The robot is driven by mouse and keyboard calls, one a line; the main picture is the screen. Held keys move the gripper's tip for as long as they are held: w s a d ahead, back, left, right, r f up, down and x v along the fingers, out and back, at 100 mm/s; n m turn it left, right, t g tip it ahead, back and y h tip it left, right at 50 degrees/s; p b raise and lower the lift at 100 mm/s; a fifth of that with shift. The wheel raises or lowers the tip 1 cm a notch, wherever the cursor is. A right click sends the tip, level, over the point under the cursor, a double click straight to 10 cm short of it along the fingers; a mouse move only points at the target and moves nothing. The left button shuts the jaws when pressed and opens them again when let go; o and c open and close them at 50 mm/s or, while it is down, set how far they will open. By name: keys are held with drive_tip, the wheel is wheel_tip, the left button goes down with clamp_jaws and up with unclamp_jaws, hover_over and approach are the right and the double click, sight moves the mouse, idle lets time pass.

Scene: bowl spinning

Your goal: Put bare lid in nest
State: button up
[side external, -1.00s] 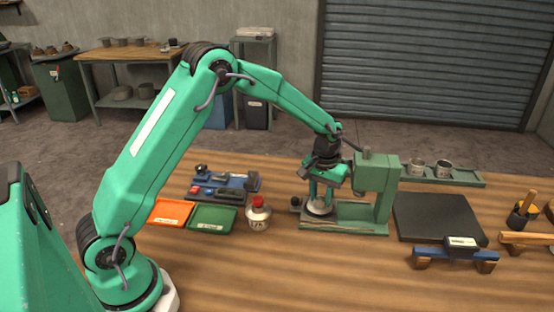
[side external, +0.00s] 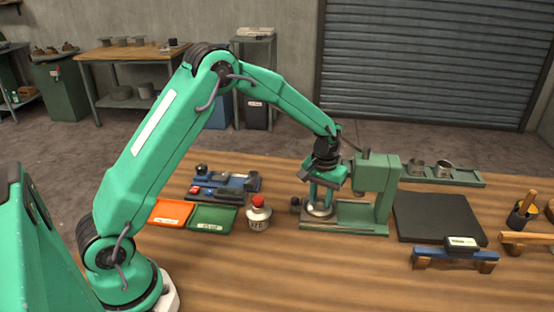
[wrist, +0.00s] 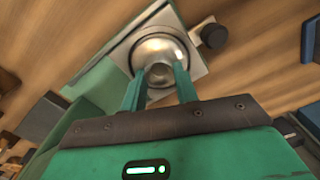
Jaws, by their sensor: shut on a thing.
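The bare lid (wrist: 158,48) is a shiny silver round piece with a shallow dome. My gripper (wrist: 158,78) is shut on it, with a green finger on each side of its small grey middle part. In the side view, my gripper (side external: 320,203) points down over the left end of the green press base, and the lid (side external: 320,211) shows as a pale disc at the fingertips. The lid is over the square silver plate (wrist: 196,66) where the nest appears to be. The nest is mostly hidden under the lid, and I cannot tell whether the lid is fully seated.
The green press column (side external: 385,185) stands close to the right of my gripper. A dark knob (wrist: 213,35) sits beside the plate. A red-capped bottle (side external: 258,214) and the green tray (side external: 212,218) are to the left. A black mat (side external: 440,215) is to the right.

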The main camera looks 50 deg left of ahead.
drive_tip(key=o, duration=1)
drive_tip(key=shift+r, duration=0.15)
drive_tip(key=shift+r, duration=3.85)
